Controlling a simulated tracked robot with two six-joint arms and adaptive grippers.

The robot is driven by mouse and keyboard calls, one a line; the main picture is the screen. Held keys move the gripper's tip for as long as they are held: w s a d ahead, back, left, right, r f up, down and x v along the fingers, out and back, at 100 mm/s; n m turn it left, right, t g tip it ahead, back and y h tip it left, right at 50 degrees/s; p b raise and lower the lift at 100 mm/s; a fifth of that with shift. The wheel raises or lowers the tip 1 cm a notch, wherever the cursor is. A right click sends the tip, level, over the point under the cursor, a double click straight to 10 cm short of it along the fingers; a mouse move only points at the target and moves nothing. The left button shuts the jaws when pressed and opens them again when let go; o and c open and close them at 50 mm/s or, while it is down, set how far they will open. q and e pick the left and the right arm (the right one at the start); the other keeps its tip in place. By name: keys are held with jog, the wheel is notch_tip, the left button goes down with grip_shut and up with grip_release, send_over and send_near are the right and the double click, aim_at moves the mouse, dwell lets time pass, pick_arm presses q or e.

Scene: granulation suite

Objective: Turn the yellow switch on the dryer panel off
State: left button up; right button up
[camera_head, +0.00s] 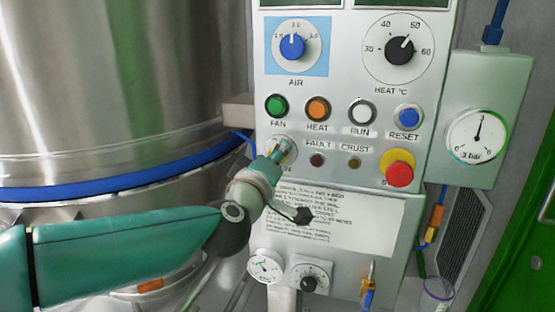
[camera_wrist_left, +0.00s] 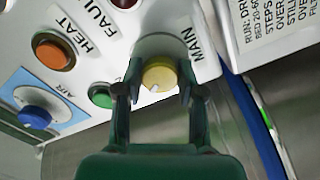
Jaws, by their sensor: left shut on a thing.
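The yellow switch (camera_wrist_left: 159,75) is a round knob with a pale pointer mark, beside the MAIN label in the left wrist view. My left gripper (camera_wrist_left: 159,88) has its two green fingers on either side of the knob, shut on it. In the head view my left gripper (camera_head: 284,152) reaches the left side of the dryer panel (camera_head: 337,125), below the green FAN button, and hides the knob and most of its label. My right gripper is in neither view.
The green FAN (camera_head: 276,106), orange HEAT (camera_head: 317,108), white RUN (camera_head: 361,110) and blue RESET (camera_head: 408,116) buttons sit just above. A red emergency stop (camera_head: 399,174) is to the right. The blue AIR knob (camera_head: 292,46) is above. A steel vessel (camera_head: 120,80) stands left.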

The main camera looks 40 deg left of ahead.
pick_arm(q)
jog(key=shift+f, duration=0.1)
jog(key=o, duration=1.1)
jog(key=shift+a, duration=0.1)
jog(key=shift+o, duration=0.2)
jog(key=shift+s, duration=0.15)
jog(key=v, duration=1.1)
jog(key=shift+s, duration=0.35)
